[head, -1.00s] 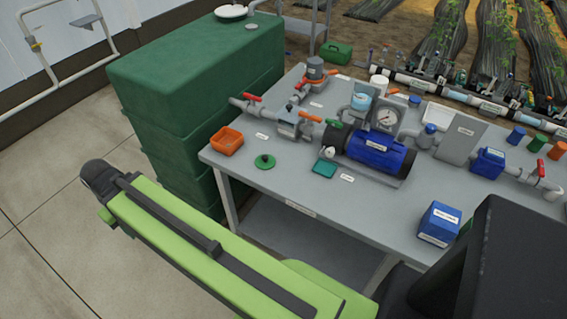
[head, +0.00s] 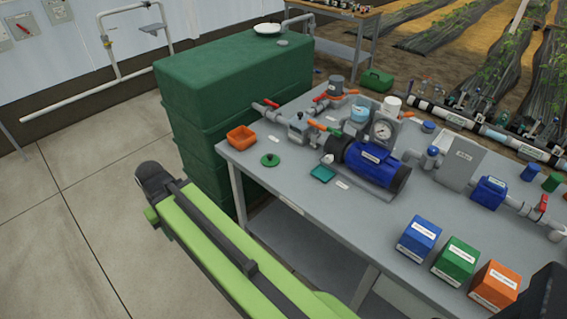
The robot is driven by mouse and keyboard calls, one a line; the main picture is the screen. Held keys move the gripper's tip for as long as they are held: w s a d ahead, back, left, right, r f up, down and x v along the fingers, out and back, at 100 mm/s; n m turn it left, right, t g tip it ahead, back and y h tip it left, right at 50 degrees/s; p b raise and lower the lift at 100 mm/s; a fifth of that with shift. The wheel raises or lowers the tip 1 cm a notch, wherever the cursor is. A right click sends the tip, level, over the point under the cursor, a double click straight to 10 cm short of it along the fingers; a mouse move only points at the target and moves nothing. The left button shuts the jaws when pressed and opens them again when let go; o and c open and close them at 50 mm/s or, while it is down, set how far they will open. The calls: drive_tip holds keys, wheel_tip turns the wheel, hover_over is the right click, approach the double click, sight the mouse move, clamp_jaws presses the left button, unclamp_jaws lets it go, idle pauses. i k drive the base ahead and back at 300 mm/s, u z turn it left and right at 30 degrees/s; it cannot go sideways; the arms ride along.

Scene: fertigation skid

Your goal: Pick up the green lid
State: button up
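The green lid (head: 270,160) is a small round disc with a dark knob on top. It lies flat on the grey table (head: 309,187) near its left end, in front of the orange tray. Nothing touches it. My green and black arm crosses the lower part of the head view, to the left of and in front of the table. My gripper does not show in the head view, so its distance from the lid cannot be seen.
An orange tray (head: 241,138) sits behind and left of the lid, and a teal tray (head: 322,174) to its right. A blue pump (head: 370,163) and pipework fill the table's back. Blue (head: 418,239), green (head: 456,260) and orange (head: 494,286) boxes stand at the front right.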

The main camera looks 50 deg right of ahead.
sight(271, 161)
drive_tip(key=u, duration=0.15)
drive_tip(key=i, duration=0.95)
drive_tip(key=z, duration=0.1)
